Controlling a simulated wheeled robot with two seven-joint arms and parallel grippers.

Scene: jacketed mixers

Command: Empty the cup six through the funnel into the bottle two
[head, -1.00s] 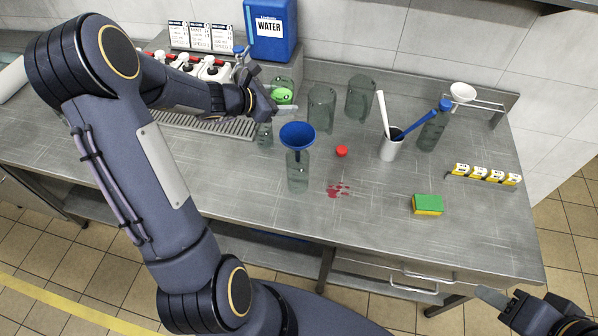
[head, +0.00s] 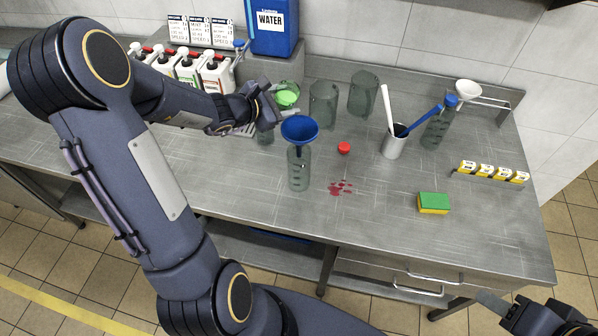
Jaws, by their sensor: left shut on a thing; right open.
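My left gripper (head: 273,107) is shut on a clear cup holding green liquid (head: 287,97), behind the blue funnel; I cannot tell how far the cup is above the counter. The blue funnel (head: 300,128) sits in the mouth of a clear greenish bottle (head: 299,176) standing upright on the counter. Another clear vessel (head: 265,137) stands behind it to the left, partly hidden by my gripper. Two clear cups (head: 323,106) (head: 363,93) stand further back. No number on cup or bottle is legible. My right gripper (head: 503,309) is open and empty at the bottom right.
A red cap (head: 344,148) and a red spill (head: 341,188) lie near the bottle. A white holder (head: 394,146) with tools, a blue-capped bottle (head: 437,127), a white funnel (head: 468,92) on a rack and a sponge (head: 433,203) are to the right. The front counter is mostly clear.

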